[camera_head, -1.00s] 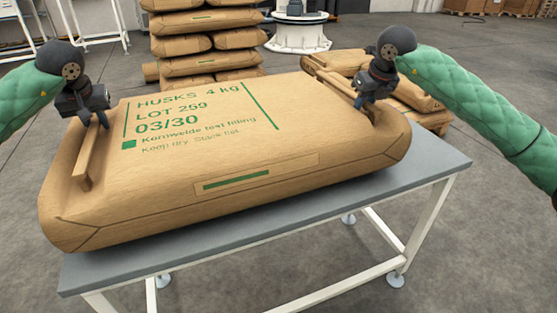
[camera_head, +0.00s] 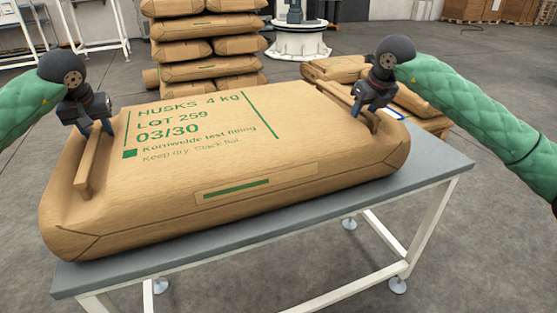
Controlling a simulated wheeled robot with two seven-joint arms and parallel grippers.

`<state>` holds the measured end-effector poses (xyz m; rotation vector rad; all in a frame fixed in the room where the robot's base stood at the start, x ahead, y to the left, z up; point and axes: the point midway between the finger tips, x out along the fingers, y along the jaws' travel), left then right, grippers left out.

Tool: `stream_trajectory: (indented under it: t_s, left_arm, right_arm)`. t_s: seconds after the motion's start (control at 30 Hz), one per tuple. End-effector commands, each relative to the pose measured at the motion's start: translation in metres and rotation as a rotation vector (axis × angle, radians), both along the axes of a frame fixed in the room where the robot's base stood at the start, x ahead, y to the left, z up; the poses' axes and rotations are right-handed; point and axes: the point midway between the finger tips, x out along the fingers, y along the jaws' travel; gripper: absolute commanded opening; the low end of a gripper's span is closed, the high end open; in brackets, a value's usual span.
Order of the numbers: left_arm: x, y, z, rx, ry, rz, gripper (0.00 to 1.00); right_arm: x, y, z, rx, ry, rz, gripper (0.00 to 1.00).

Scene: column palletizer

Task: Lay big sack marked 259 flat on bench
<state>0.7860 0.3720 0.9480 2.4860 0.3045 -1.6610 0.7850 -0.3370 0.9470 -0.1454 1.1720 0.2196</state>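The big brown sack (camera_head: 225,165), marked HUSKS 4 kg, LOT 259, 03/30, lies flat, print side up, on the grey bench (camera_head: 330,215). Its left end reaches to about the bench's left edge. A strap handle runs along each end: the left handle (camera_head: 84,175) and the right handle (camera_head: 340,93). My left gripper (camera_head: 97,132) is at the far end of the left handle, its fingers apart on either side. My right gripper (camera_head: 364,116) is at the right handle, its fingers looking spread. The sack's underside is hidden.
A tall stack of brown sacks (camera_head: 208,45) stands behind the bench. More sacks (camera_head: 335,68) lie low on a pallet behind the bench's right part. A white round pedestal (camera_head: 298,42) stands further back. Grey floor is free to the right.

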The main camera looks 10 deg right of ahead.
Motion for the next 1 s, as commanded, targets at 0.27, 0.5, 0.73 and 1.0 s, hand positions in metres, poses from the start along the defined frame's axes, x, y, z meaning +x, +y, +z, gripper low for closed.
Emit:
stream_trajectory:
  t_s: [0.27, 0.5, 0.73, 1.0]
  left_arm:
    - [0.000, 0.003, 0.001, 0.002, 0.001, 0.004, 0.45]
    - [0.000, 0.003, 0.012, 0.002, 0.000, 0.005, 0.45]
    - [0.000, 0.003, 0.035, 0.002, -0.001, 0.004, 0.45]
    - [0.000, 0.002, 0.064, 0.001, 0.000, 0.003, 0.45]
  right_arm:
    - [0.000, -0.002, 0.001, -0.002, 0.000, -0.004, 0.45]
    - [0.001, -0.003, 0.012, -0.002, -0.002, -0.004, 0.45]
    - [0.001, -0.002, 0.035, -0.002, -0.002, -0.004, 0.45]
    - [0.000, -0.002, 0.064, -0.001, 0.000, -0.003, 0.45]
